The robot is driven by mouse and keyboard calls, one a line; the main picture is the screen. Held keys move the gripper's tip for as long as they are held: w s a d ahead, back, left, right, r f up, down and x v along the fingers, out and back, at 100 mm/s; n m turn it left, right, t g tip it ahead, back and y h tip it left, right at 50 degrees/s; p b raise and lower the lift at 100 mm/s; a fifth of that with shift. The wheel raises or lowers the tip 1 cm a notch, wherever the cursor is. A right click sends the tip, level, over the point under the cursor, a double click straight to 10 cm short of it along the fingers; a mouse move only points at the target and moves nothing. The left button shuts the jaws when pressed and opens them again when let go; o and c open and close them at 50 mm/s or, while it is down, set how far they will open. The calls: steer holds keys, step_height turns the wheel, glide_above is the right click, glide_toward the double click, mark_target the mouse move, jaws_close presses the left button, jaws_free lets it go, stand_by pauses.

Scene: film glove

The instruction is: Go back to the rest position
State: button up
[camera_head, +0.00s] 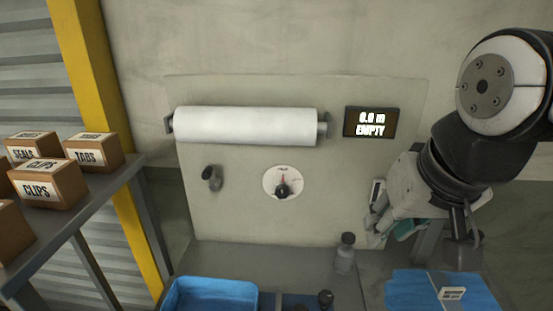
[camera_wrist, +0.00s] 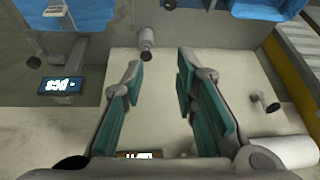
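My gripper (camera_head: 380,212) is at the right of the head view, in front of the wall panel and below the display. In the wrist view my gripper (camera_wrist: 157,82) has its two green-padded fingers spread wide apart, with nothing between the pads. A grey bottle-like item with a dark cap (camera_head: 345,255) stands below and left of the gripper in the head view. It also shows beyond the fingertips in the wrist view, as a small grey cylinder (camera_wrist: 147,40), apart from them.
A white film roll (camera_head: 245,126) hangs on the panel (camera_head: 230,220). The display (camera_head: 371,122) reads "0.0 m EMPTY". A dial (camera_head: 283,183) and a dark knob (camera_head: 211,178) sit below. A blue bin (camera_head: 210,295) and blue surface (camera_head: 420,290) lie in front. Boxes (camera_head: 50,183) stand on the left shelf.

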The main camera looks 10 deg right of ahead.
steer(key=shift+s+a+r+n+t, duration=0.2)
steer(key=shift+s+a+n+t, duration=0.1)
steer(key=shift+s+a+n, duration=0.75)
